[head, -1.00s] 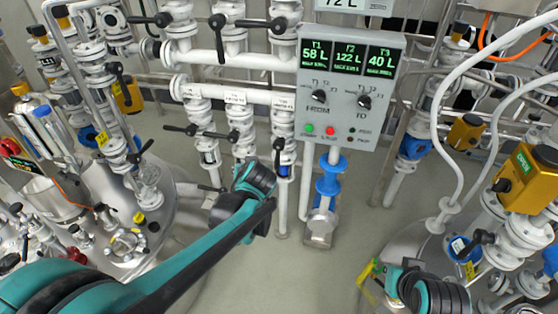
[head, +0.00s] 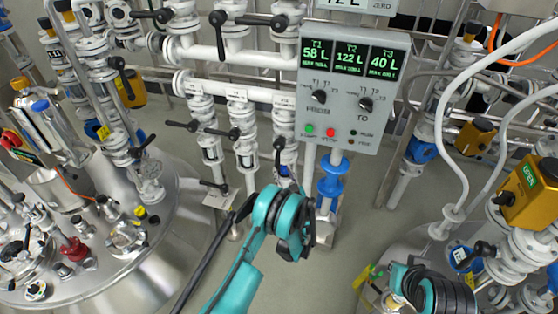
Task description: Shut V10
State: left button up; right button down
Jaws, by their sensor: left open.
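I cannot read a V10 label on any valve. Several white valves with black lever handles stand on the pipe rack, including three drop valves below the lower header: the left one (head: 212,150), the middle one (head: 245,148) and the right one (head: 285,155). My left arm reaches up from the bottom middle. Its teal and black wrist partly hides my left gripper (head: 285,183), which is open just in front of the lower part of the right drop valve. I cannot tell whether it touches anything. My right arm shows at the lower right, but its gripper cannot be made out.
A grey control box (head: 352,90) shows 58 L, 122 L and 40 L. A blue-flanged pipe (head: 330,186) stands below it, close right of my left wrist. A steel vessel (head: 165,265) fills the lower left. A yellow box reading OPEN (head: 528,190) is at the right.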

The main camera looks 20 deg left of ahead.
aim_at(278, 162)
pick_arm(q)
jog(key=b+x, duration=0.1)
jog(key=x, duration=0.2)
jog(key=b+x, duration=0.1)
jog(key=x, duration=0.2)
jog(key=shift+w+a+f, duration=0.15)
jog(key=shift+w+f, duration=0.05)
jog(key=shift+f, duration=0.05)
jog(key=shift+w+a+r, duration=0.1)
jog(key=shift+w+a, duration=0.2)
jog(key=shift+w, duration=0.2)
grip_shut()
